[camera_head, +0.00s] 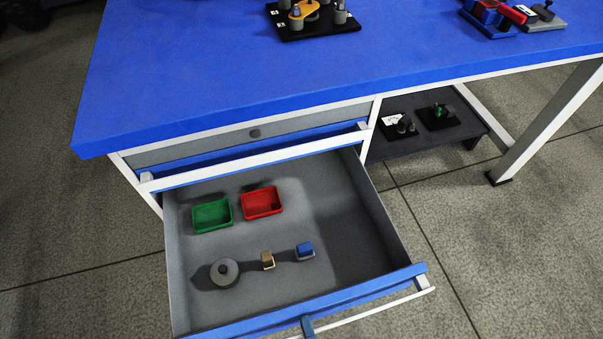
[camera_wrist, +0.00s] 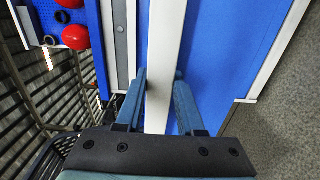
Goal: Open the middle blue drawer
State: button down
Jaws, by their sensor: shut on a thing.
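A blue-fronted drawer (camera_head: 340,298) stands pulled far out below another blue drawer front (camera_head: 255,151), which sits in the bench. A white bar handle (camera_head: 385,305) runs along the open drawer's front. My gripper (camera_head: 307,324) is at this handle, at the bottom edge of the head view, where only a fingertip shows. In the wrist view my gripper (camera_wrist: 160,78) has one finger on each side of the white handle (camera_wrist: 163,50) and is shut on it. The lower part of the drawer front is cut off in the head view.
The open drawer holds a green bin (camera_head: 212,215), a red bin (camera_head: 262,202), a grey round weight (camera_head: 224,271), a tan block (camera_head: 267,261) and a blue block (camera_head: 305,251). Fixtures stand on the blue benchtop (camera_head: 220,60) and dark lower shelf (camera_head: 425,147). Floor is clear at right.

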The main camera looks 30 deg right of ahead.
jog(key=shift+v, duration=0.85)
jog(key=shift+d, duration=0.1)
jog(key=c, duration=0.5)
grip_release()
jog(key=v, duration=1.3)
jog(key=shift+p, duration=0.35)
